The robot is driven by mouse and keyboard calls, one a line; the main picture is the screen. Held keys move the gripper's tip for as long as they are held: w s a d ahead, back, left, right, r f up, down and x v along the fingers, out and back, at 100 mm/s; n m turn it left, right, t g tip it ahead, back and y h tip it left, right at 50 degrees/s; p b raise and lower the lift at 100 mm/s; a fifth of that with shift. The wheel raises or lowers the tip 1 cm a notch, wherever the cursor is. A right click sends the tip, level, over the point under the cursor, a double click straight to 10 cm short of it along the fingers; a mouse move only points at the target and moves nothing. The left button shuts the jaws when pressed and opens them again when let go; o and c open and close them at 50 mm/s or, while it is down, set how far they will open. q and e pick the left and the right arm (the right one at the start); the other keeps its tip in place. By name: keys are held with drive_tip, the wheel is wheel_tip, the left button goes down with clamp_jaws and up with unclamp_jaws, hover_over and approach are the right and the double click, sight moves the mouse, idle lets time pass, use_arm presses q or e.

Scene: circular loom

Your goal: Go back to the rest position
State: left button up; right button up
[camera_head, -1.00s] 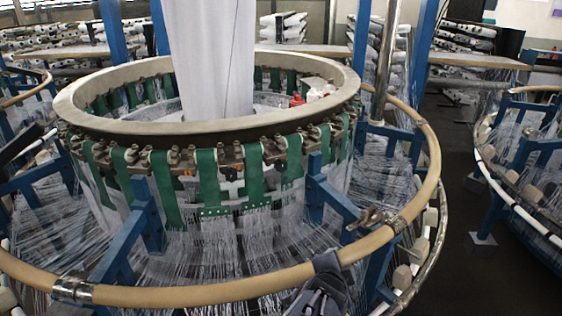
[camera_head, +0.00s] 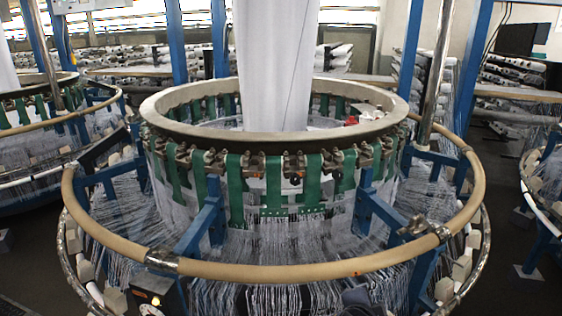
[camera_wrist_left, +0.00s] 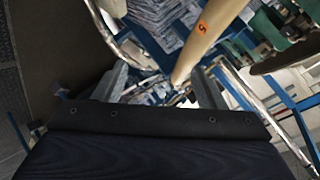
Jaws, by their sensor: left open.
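My left gripper (camera_wrist_left: 160,88) is open in the left wrist view, with a grey finger on each side and nothing held between them. My right gripper is not in view.
The circular loom (camera_head: 275,130) fills the middle, with green straps, white threads and a white fabric column (camera_head: 275,60). Blue posts (camera_head: 205,215) carry the rail. Other looms stand left (camera_head: 25,125) and right (camera_head: 545,185). Dark floor shows at both sides.

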use_arm(q)
drive_tip(key=s+a+r+n+g, duration=0.25)
drive_tip(key=a+n, duration=0.35)
drive_tip(key=a, duration=0.7)
drive_tip(key=s+a+r+n+g, duration=0.1)
drive_tip(key=a+r+n, duration=0.3)
drive_tip(key=a, duration=0.9)
drive_tip(key=s+a+n+y, duration=0.2)
drive_tip(key=s+a+n, duration=0.6)
drive_tip(key=s+a, duration=0.5)
drive_tip(key=s, duration=0.4)
drive_tip(key=shift+s+a+f+n, duration=0.2)
drive_tip(key=shift+a+f+n, duration=0.05)
drive_tip(key=shift+f+n, duration=0.15)
